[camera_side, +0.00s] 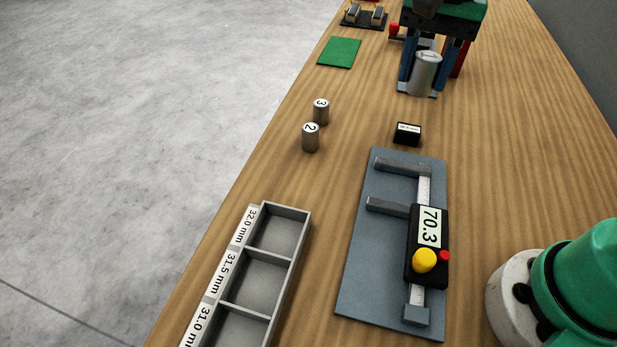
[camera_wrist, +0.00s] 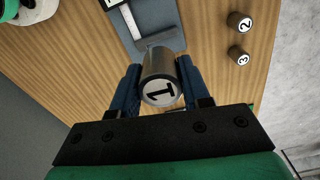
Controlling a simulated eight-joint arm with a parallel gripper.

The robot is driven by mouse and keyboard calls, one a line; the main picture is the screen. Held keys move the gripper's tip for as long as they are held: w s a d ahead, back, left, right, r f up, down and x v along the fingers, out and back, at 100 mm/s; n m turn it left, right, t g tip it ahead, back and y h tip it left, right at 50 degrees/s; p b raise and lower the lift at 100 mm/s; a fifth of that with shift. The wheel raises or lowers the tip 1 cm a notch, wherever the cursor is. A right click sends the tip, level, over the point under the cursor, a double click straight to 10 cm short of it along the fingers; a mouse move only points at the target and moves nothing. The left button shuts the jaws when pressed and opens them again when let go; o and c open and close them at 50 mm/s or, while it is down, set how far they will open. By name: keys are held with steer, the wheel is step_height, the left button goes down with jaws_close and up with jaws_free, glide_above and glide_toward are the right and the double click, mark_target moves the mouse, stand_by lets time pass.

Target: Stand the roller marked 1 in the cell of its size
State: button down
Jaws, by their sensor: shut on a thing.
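The roller marked 1 (camera_side: 426,72) is a grey metal cylinder with its number on the top end. My gripper (camera_side: 422,80) is shut on it with blue fingers on either side; in the wrist view the roller (camera_wrist: 160,88) sits between the fingers. I cannot tell whether its lower end is clear of the table. The grey tray (camera_side: 310,217) has cells labelled 32.0 mm, 31.5 mm and 31.0 mm; the cells in view are empty, and its near end is cut off. Rollers 2 (camera_side: 310,138) and 3 (camera_side: 321,112) stand on the table left of my gripper.
A caliper (camera_side: 427,235) reading 70.3 lies on a blue-grey plate (camera_side: 375,270), jaws apart and empty. A small black block (camera_side: 407,133) stands behind it. A green mat (camera_side: 339,52) and a black stand (camera_side: 364,17) lie farther back. Bare wood lies between rollers and tray.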

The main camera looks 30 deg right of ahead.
step_height(320, 180, up, 2)
steer(key=a+n, duration=0.5)
steer(key=a, duration=0.9)
steer(key=n, duration=0.4)
glide_above(260, 288)
step_height(260, 288, down, 16)
steer(key=shift+r, duration=0.1)
steer(key=shift+f, duration=2.05)
steer(key=shift+f, duration=0.15)
steer(key=c, duration=0.7)
jaws_free()
